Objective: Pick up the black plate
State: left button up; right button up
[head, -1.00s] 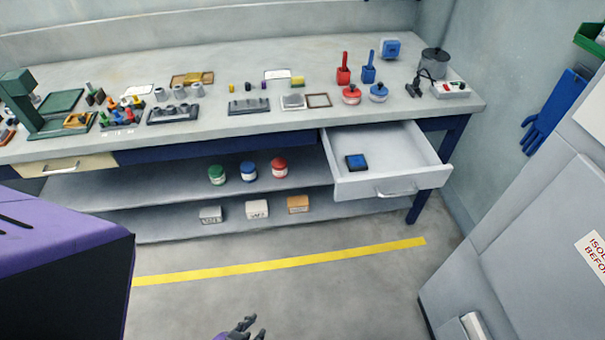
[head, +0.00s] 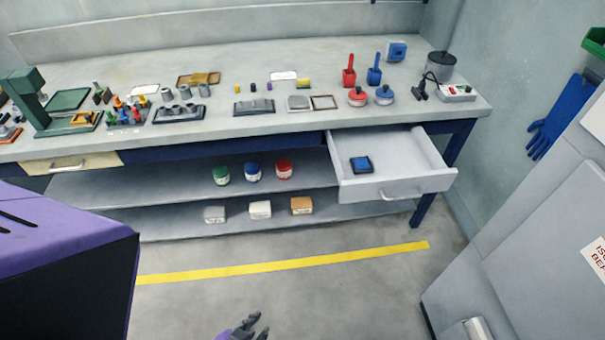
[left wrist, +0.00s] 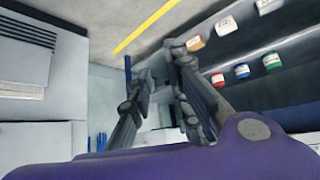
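No plate that is clearly black stands out. On the bench (head: 395,95), a dark grey plate-like piece (head: 254,107) lies near the middle of the front edge. To its right are a grey framed piece (head: 298,103) and a dark-rimmed frame (head: 323,102); I cannot tell whether any of these is the black plate. My left gripper (head: 264,325) is low at the bottom of the head view, over the floor and well short of the bench. In the left wrist view (left wrist: 155,72) its fingers are apart with nothing between them. My right gripper is not in view.
An open drawer (head: 385,190) holding a blue-topped pad (head: 361,164) sticks out at the bench's right. Shelves below carry jars and small boxes. A grey cabinet (head: 530,240) stands at right. The floor around the yellow line (head: 290,264) is clear.

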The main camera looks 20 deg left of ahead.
aim_at(359, 165)
jog(key=j+z, duration=0.2)
jog(key=z, duration=0.25)
jog(key=i+j+z, duration=0.1)
jog(key=z, duration=0.35)
jog(key=j+z, duration=0.3)
jog(key=z, duration=0.15)
jog(key=j+z, duration=0.25)
jog(key=j, duration=0.25)
jog(key=k+j+z, duration=0.2)
jog(key=j, duration=0.3)
